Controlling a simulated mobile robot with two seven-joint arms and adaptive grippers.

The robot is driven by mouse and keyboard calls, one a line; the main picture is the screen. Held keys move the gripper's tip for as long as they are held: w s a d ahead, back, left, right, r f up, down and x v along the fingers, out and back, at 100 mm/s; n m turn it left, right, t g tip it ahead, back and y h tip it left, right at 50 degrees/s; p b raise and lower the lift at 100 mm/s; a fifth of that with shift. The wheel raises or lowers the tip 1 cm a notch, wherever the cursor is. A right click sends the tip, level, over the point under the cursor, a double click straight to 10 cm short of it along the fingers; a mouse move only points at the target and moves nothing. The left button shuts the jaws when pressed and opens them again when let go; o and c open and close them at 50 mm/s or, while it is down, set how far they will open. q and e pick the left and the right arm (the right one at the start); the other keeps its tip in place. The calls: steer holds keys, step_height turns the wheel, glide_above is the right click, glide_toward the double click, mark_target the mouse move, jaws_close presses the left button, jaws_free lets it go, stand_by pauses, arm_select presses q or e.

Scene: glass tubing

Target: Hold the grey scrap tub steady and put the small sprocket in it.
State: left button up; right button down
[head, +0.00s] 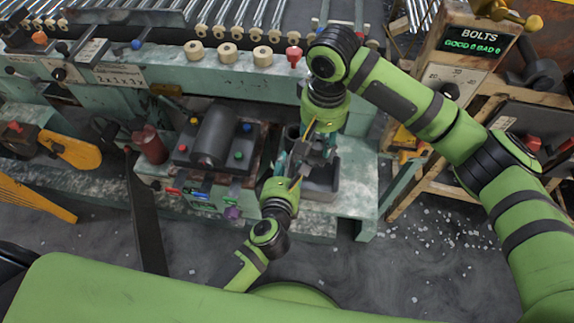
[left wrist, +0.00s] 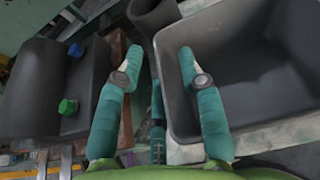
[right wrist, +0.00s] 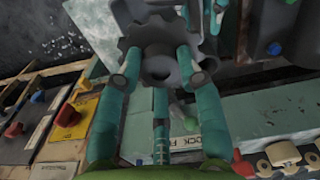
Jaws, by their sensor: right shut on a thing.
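The grey scrap tub (head: 322,197) stands on the bench's lower ledge and fills the right of the left wrist view (left wrist: 245,60). My left gripper (left wrist: 158,60) is open over its near-left wall, one finger outside and one inside, with gaps to the wall. In the head view my left gripper (head: 291,167) is beside the tub. My right gripper (right wrist: 160,58) is shut on the small sprocket (right wrist: 155,38), a dark grey toothed wheel with a central hole. In the head view the sprocket (head: 313,152) is partly hidden by the fingers, above the tub.
A dark cylindrical cup (left wrist: 152,14) stands close beside the tub. A machine block with a dark roller (head: 211,137) and coloured knobs is to the left. A wooden BOLTS stand (head: 455,60) is at right. Pale scraps litter the floor.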

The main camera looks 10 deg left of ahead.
arm_select(q)
steer(key=shift+c, duration=0.4)
jaws_close()
stand_by(0.7)
